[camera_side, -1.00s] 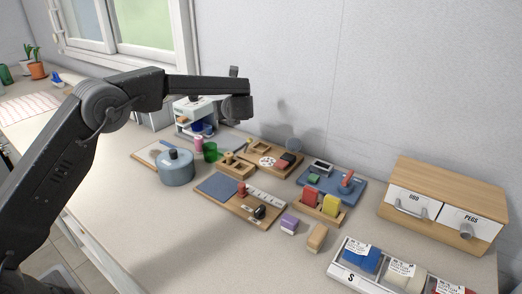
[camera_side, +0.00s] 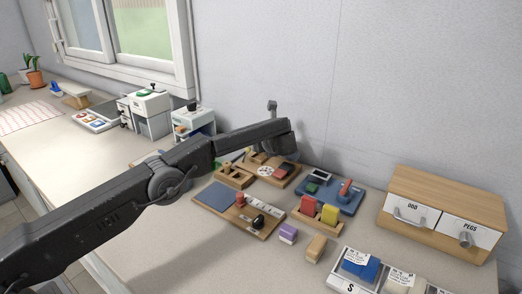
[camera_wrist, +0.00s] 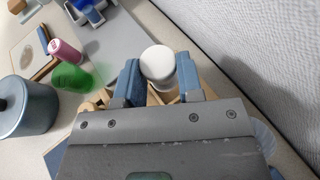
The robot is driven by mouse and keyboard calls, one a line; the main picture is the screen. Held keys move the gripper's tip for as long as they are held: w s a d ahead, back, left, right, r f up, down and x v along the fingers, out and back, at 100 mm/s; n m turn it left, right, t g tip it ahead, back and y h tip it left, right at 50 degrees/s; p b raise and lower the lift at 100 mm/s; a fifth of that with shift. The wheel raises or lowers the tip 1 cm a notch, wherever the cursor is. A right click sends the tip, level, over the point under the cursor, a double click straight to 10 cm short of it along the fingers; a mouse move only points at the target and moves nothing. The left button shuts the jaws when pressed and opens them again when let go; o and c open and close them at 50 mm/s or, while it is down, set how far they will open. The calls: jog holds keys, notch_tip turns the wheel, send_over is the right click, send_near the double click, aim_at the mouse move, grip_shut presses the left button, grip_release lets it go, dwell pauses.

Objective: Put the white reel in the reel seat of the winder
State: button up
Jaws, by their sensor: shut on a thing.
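My gripper (camera_wrist: 158,74) is shut on the white reel (camera_wrist: 158,62), whose pale round top shows between the two blue-grey fingers in the wrist view. Pieces of light wood (camera_wrist: 165,99) show below and beside the reel, partly hidden by the gripper; I cannot tell whether the reel touches them. In the side view my gripper is over the back of the bench near the wall, and my forearm hides the fingers and the reel. I cannot make out for certain which wooden stand is the winder or where its reel seat is.
A blue-grey pot (camera_wrist: 25,108), a green cup (camera_wrist: 70,77) and a pink cylinder (camera_wrist: 65,52) stand left in the wrist view. In the side view, a slotted wooden block (camera_side: 234,176), a blue tray (camera_side: 333,196) and a drawer cabinet (camera_side: 446,207) crowd the bench. The wall is close behind.

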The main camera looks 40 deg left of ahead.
jog(key=shift+f, duration=2)
jog(key=shift+f, duration=0.15)
jog(key=o, duration=0.7)
jog(key=shift+s+d+r, duration=0.1)
jog(key=shift+d+r, duration=0.15)
jog(key=shift+r, duration=0.05)
jog(key=v, duration=1.1)
jog(key=shift+s+d+r, duration=0.1)
jog(key=shift+s+d, duration=0.05)
jog(key=shift+s, duration=0.05)
